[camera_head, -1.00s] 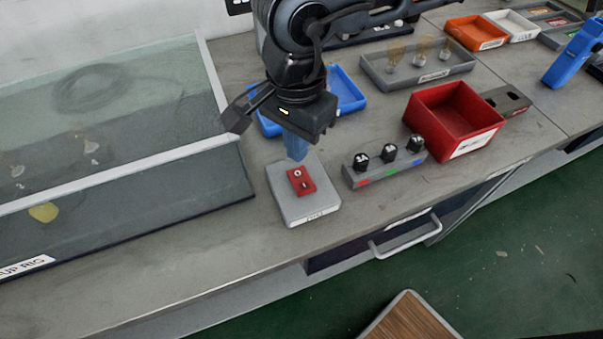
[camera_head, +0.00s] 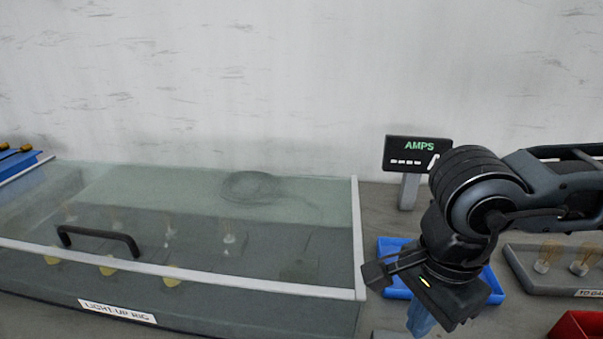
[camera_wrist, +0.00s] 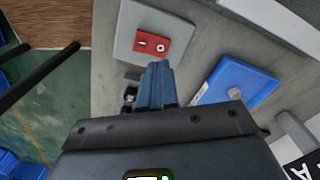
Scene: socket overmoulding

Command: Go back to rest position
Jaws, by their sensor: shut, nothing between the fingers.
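My gripper (camera_head: 421,320) is at the lower right of the head view, over the bench in front of a blue tray (camera_head: 392,287). In the wrist view my gripper (camera_wrist: 158,72) shows its blue fingers together with nothing between them. Beyond the fingertips in the wrist view lies a grey pad (camera_wrist: 127,42) with a red block (camera_wrist: 150,44) that has two round and oblong marks on it. The fingertips appear close to the red block in the picture; I cannot tell the height between them.
A glass-lidded rig (camera_head: 300,309) with a black handle (camera_head: 98,238) fills the left of the bench. An AMPS display (camera_head: 418,153) stands behind. A grey tray with bulbs (camera_head: 520,268) and a red bin (camera_head: 580,328) are at the right. The blue tray also shows in the wrist view (camera_wrist: 252,84).

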